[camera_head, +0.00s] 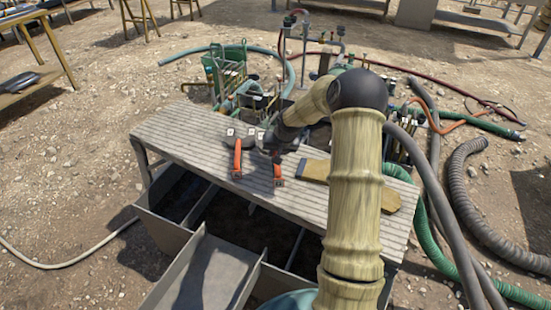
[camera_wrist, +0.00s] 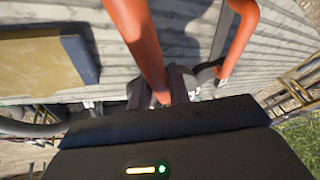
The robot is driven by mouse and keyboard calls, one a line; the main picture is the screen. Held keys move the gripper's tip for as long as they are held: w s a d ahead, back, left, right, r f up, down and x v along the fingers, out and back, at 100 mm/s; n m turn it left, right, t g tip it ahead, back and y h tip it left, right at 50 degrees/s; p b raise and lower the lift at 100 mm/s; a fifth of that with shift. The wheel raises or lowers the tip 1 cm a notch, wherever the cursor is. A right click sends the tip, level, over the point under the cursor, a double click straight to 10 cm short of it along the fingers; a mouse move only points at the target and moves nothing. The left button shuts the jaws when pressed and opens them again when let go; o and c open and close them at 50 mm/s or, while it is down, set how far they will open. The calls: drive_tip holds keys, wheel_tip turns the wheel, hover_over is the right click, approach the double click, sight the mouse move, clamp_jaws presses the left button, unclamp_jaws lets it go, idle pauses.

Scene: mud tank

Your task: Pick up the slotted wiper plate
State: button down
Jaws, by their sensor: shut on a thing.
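My gripper (camera_head: 258,177) is low over the ribbed grey bench top. A flat yellowish board (camera_head: 315,171) lies on the bench to the right, partly behind my arm. The wrist view shows the board (camera_wrist: 35,65) with a dark edge, apart from my fingers.
The ribbed bench top (camera_head: 180,128) is bare at its left end. Below its front are open grey troughs (camera_head: 215,268). Pipework with a green frame (camera_head: 225,65) stands behind. A grey corrugated hose (camera_head: 462,195) and a green hose (camera_head: 430,235) lie on the right.

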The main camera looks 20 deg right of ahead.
wheel_tip(320, 180, up, 6)
drive_tip(key=shift+f+p, duration=0.15)
drive_tip(key=shift+p, duration=0.25)
idle(0.3)
drive_tip(key=shift+s+a+r+p, duration=0.1)
drive_tip(key=shift+a+r+p, duration=0.35)
drive_tip(key=shift+p, duration=0.7)
drive_tip(key=s+a+r+n+y+p, duration=0.1)
drive_tip(key=s+a+r+p, duration=0.5)
drive_tip(key=p, duration=1.2)
drive_tip(key=s+a+r+n+p, duration=0.3)
drive_tip(key=s+a+r+p, duration=0.3)
drive_tip(key=p, duration=1.3)
drive_tip(key=s+r, duration=0.4)
drive_tip(key=r, duration=0.2)
drive_tip(key=shift+a+r+g+y+p, duration=0.15)
drive_tip(key=shift+r+g+y+p, duration=0.15)
drive_tip(key=shift+y, duration=0.1)
drive_tip(key=shift+w+f, duration=0.1)
